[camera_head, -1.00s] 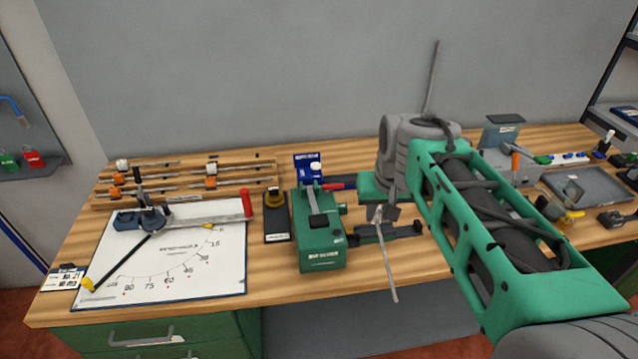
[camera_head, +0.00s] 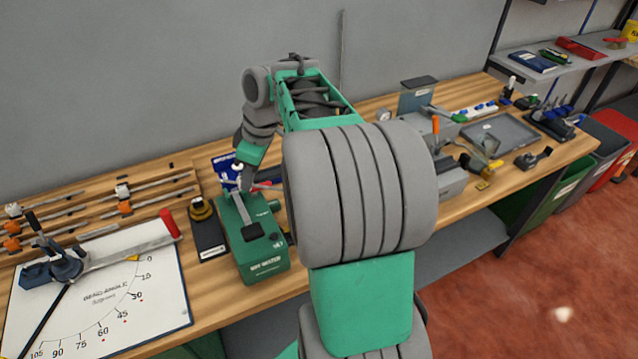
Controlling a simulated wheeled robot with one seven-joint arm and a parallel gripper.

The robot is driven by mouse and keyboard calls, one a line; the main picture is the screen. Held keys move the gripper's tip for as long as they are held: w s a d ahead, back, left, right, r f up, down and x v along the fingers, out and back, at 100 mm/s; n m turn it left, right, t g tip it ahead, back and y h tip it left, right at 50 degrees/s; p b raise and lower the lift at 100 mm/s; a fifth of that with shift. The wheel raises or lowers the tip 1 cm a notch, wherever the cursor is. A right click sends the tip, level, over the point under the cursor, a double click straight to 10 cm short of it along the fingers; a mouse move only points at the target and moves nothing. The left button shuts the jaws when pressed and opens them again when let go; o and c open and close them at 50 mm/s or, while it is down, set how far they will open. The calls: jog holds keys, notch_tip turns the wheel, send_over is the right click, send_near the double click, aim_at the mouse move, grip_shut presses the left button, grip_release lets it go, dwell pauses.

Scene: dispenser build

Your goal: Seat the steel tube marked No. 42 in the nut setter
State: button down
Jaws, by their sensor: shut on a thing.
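The nut setter (camera_head: 262,262) is the green box machine near the bench's front edge, left of centre, with a grey lever on top. My gripper (camera_head: 241,178) is at the back of it, above the bench; its green body shows, but its fingertips are small and partly lost against the nut setter's top. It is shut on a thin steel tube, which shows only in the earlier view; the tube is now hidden. I cannot read any number on it, nor tell whether it touches the nut setter.
A rack (camera_head: 95,215) with several tubes lies at the back left, behind a bending tool (camera_head: 55,262) on a white angle board (camera_head: 120,290). A black block (camera_head: 208,232) stands left of the nut setter. My arm covers the bench right of it. A grey tray (camera_head: 497,138) lies farther right.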

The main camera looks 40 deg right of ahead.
jog(key=s+d+f+n+g+y, duration=0.1)
jog(key=s+d+n, duration=0.4)
jog(key=d, duration=0.6)
jog(key=shift+s+d+f+n+g+b, duration=0.15)
jog(key=shift+s+d+f+n+b, duration=0.45)
jog(key=shift+f+b, duration=1.1)
jog(key=shift+s+d+f+n+g+b, duration=0.1)
jog(key=shift+s+d+f+n+b, duration=0.25)
jog(key=shift+d+f+b, duration=1.25)
jog(key=shift+s+a+f+n+g+b, duration=0.3)
jog(key=shift+s+f+b, duration=0.5)
jog(key=shift+f, duration=1.75)
jog(key=shift+w+d+f, duration=0.1)
jog(key=shift+w+d, duration=0.05)
jog(key=shift+f+b, duration=0.9)
jog(key=shift+b, duration=0.25)
jog(key=shift+f+b, duration=0.7)
jog(key=shift+b, duration=0.05)
jog(key=shift+w+a, duration=0.1)
jog(key=shift+a, duration=0.1)
jog(key=shift+w+a+b, duration=0.25)
jog(key=shift+a, duration=0.6)
jog(key=shift+w+a+b, duration=0.25)
jog(key=shift+a, duration=0.6)
jog(key=c, duration=1.2)
grip_release()
jog(key=shift+c, duration=0.2)
